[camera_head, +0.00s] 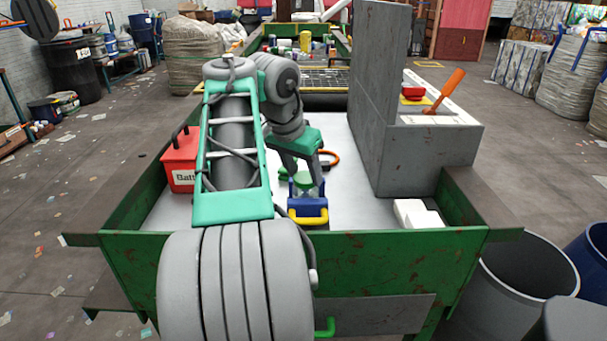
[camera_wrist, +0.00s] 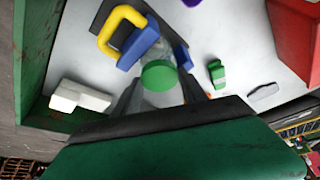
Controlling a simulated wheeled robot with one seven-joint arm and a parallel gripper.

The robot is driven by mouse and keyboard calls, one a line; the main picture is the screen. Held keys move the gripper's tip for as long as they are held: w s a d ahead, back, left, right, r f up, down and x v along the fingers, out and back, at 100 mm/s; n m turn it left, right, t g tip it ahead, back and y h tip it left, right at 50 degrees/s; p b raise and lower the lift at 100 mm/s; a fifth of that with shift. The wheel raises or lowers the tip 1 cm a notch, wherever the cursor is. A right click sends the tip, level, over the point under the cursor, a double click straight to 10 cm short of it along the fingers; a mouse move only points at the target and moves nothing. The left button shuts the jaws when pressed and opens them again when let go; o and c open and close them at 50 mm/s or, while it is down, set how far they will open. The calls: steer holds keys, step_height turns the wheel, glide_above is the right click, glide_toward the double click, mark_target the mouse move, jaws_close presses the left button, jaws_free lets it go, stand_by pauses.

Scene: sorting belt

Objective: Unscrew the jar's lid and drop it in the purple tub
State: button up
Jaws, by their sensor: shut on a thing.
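The jar's green lid (camera_head: 304,180) shows between the fingers of my gripper (camera_head: 304,184), low over the white table inside the green-walled frame. In the wrist view the round green lid (camera_wrist: 160,76) lies between the fingertips (camera_wrist: 161,80), which are shut on it. The clear jar is mostly hidden by the lid and fingers. A blue holder with a yellow handle (camera_head: 307,209) stands right at the jar; it also shows in the wrist view (camera_wrist: 137,46). A small purple piece (camera_wrist: 182,55) shows at the top of the wrist view; I cannot tell whether it is the tub.
A red battery box (camera_head: 180,165) stands left of my arm. White blocks (camera_head: 413,213) lie at the right front. A tall grey panel (camera_head: 378,110) rises on the right. A small green object (camera_wrist: 216,72) and a dark flat piece (camera_wrist: 263,91) lie near the jar.

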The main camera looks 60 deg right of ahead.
steer(key=shift+a+f+n+t+b, duration=0.1)
steer(key=shift+f+n+t+b, duration=0.4)
steer(key=shift+n+b, duration=1.2)
steer(key=shift+b, duration=0.15)
steer(key=shift+w+r+n+t+y+b, duration=0.15)
steer(key=shift+n+t+b, duration=0.4)
steer(key=shift+b, duration=1.35)
steer(key=shift+s+r+n+t+y+b, duration=0.15)
steer(key=shift+n+b, duration=0.8)
steer(key=shift+b, duration=0.95)
steer(key=shift+f+n+t+b, duration=0.1)
steer(key=shift+n+t+b, duration=0.4)
steer(key=shift+b, duration=1.5)
steer(key=shift+n+y+b, duration=0.3)
steer(key=shift+n+b, duration=0.35)
steer(key=shift+n, duration=0.25)
steer(key=shift+n+b, duration=0.3)
steer(key=shift+n, duration=0.2)
steer(key=shift+w+d+n+t+y, duration=0.1)
steer(key=shift+d+n+t+y, duration=0.15)
steer(key=shift+n, duration=0.35)
steer(key=shift+n+y, duration=0.25)
steer(key=shift+n, duration=0.35)
steer(key=shift+a+n+t+p, duration=0.1)
steer(key=shift+n+t+p, duration=0.15)
steer(key=shift+n+p, duration=0.25)
